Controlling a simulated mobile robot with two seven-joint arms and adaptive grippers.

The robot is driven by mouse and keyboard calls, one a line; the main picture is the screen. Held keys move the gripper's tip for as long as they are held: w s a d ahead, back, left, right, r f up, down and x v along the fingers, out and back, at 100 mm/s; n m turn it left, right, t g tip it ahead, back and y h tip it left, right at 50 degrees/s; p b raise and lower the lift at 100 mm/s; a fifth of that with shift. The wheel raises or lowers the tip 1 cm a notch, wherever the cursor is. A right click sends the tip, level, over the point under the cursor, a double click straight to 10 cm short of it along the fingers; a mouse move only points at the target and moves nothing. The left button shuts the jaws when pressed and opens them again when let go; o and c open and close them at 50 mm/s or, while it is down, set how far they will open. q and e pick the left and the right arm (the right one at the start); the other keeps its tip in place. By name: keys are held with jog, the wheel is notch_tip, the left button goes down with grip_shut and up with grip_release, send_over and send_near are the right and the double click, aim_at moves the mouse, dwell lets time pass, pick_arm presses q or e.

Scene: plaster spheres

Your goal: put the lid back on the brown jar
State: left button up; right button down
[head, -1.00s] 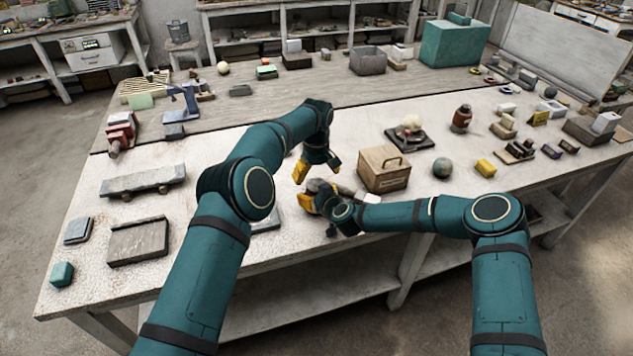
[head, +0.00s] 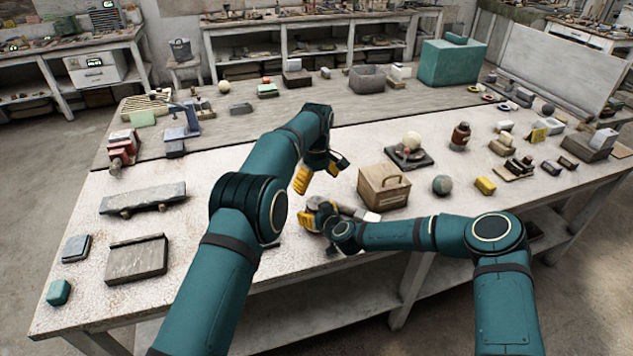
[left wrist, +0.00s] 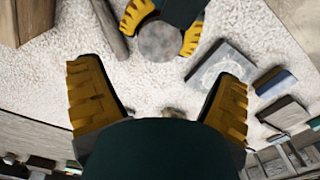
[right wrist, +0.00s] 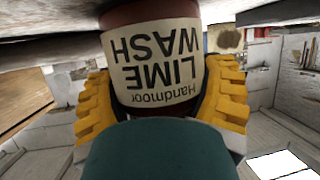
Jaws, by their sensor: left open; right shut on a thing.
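My right gripper (right wrist: 160,105) is shut on a reddish-brown jar (right wrist: 150,12) with a cream "Handmoor LIME WASH" label, upside down in the right wrist view. In the left wrist view the right gripper's yellow fingers flank a round grey disc (left wrist: 160,41); I cannot tell whether it is a lid or the open jar's contents. My left gripper (head: 318,176) is open and empty, higher than the right gripper in the head view; its fingers stand apart in the left wrist view (left wrist: 158,100). I cannot make out a separate lid.
A wooden box with a handle (head: 384,190) stands right of the grippers. Another brown jar (head: 460,137) stands farther back. A grey ball (head: 442,185) and yellow block (head: 485,186) are to the right. A square grey tile (left wrist: 220,72) lies near the grippers.

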aim_at(317, 202)
dwell(0.3)
pick_arm(q)
jog(key=shift+f, duration=4)
jog(key=c, duration=1.3)
jog(key=shift+m, duration=1.6)
jog(key=o, duration=1.3)
jog(key=shift+c, duration=0.2)
